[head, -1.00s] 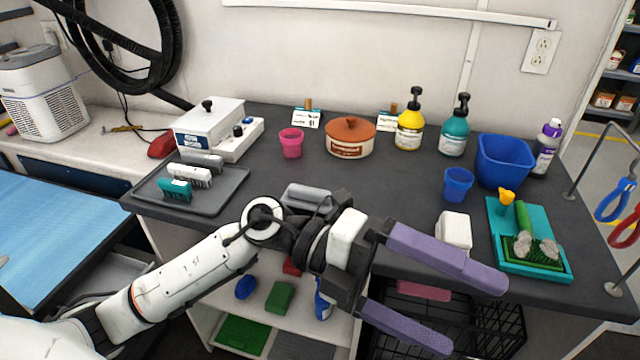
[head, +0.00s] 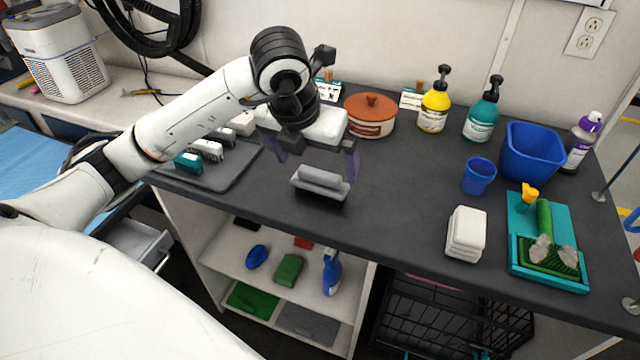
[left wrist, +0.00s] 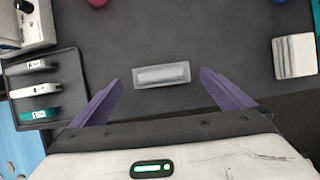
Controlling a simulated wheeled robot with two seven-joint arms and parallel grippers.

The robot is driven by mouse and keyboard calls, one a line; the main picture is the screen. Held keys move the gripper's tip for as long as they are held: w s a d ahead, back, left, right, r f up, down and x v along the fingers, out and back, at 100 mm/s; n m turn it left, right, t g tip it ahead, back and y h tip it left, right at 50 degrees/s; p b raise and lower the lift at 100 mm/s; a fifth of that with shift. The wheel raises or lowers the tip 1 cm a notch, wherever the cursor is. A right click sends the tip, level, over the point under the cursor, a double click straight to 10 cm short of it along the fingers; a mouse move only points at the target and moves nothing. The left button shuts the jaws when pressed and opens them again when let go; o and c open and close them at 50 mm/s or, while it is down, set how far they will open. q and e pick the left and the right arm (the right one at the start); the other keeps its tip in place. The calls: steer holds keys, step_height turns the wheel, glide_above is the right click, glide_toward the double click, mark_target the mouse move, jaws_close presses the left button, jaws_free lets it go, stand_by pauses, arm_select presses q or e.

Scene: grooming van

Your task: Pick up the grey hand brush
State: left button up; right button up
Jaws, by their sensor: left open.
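In the left wrist view the brush (left wrist: 162,74) lies crosswise between the lines of the two purple fingers, with a gap at each end. The fingers do not visibly touch it. My right gripper is not in view.
A dark tray (head: 236,172) with several brushes stands to the left. A terracotta-lidded pot (head: 370,116) stands behind. A white stack (head: 466,234), blue cup (head: 479,176) and teal tray (head: 519,222) are to the right. The table right of the brush is clear.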

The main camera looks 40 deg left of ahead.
mark_target(320, 172)
arm_select(q)
steer(key=x, duration=0.5)
steer(key=shift+p, duration=0.3)
steer(key=c, duration=0.9)
steer(key=shift+r, duration=5.05)
